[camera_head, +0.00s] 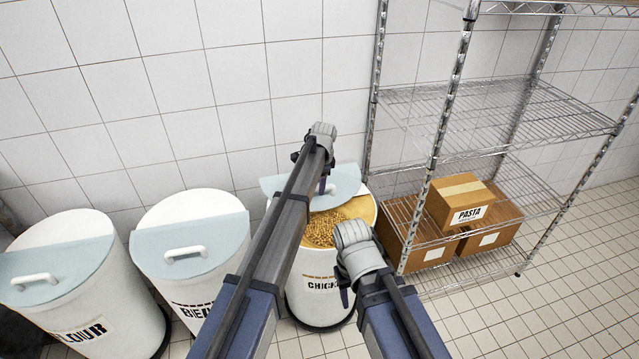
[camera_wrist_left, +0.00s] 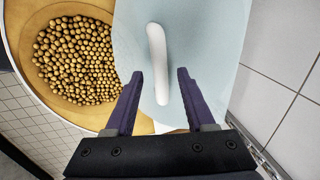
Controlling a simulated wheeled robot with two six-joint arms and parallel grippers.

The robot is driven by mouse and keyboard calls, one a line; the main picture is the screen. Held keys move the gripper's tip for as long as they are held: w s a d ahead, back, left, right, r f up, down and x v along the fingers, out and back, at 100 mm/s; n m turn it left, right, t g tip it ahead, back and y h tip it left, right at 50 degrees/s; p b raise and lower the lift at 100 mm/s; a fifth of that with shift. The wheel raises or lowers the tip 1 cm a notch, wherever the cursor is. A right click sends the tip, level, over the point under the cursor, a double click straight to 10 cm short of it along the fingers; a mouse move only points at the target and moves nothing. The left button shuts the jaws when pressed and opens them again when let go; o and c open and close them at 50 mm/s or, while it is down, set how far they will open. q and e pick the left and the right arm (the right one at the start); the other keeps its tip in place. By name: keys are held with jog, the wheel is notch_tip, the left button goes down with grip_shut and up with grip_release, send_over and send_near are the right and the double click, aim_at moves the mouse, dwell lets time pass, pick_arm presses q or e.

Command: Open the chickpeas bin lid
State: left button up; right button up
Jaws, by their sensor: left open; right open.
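The chickpeas bin (camera_head: 318,292) is a white round bin with a partly hidden "CHICK…" label. Its pale blue lid (camera_head: 346,184) is swung up at the back, and chickpeas (camera_head: 320,230) show in the opening. In the left wrist view the lid (camera_wrist_left: 205,50) lies beside the exposed chickpeas (camera_wrist_left: 75,60). My left gripper (camera_head: 323,186) is at the lid's white handle. In the left wrist view its open fingers (camera_wrist_left: 158,74) are on either side of the handle (camera_wrist_left: 157,50), with gaps. My right gripper (camera_head: 343,294) is low in front of the bin, open; its fingers are mostly hidden.
A second bin (camera_head: 190,235) and a flour bin (camera_head: 75,280) stand to the left, their lids down. Tiled floor (camera_head: 540,310) is clear at front right.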

pick_arm(q)
notch_tip(320, 180, up, 7)
jog(key=s+p, duration=0.1)
jog(key=p, duration=0.5)
jog(key=shift+s+d, duration=0.15)
jog(key=shift+d, duration=0.05)
jog(key=shift+f, duration=0.15)
jog(key=s+a+r+n+g+p, duration=0.1)
jog(key=s+n, duration=0.4)
jog(key=s, duration=1.4)
jog(key=s+r+n+g+p, duration=0.1)
jog(key=s+n, duration=0.4)
jog(key=s, duration=1.5)
jog(key=shift+s+a+r+n+y+p, duration=0.3)
jog(key=shift+a+r+p, duration=0.1)
jog(key=shift+p, duration=0.15)
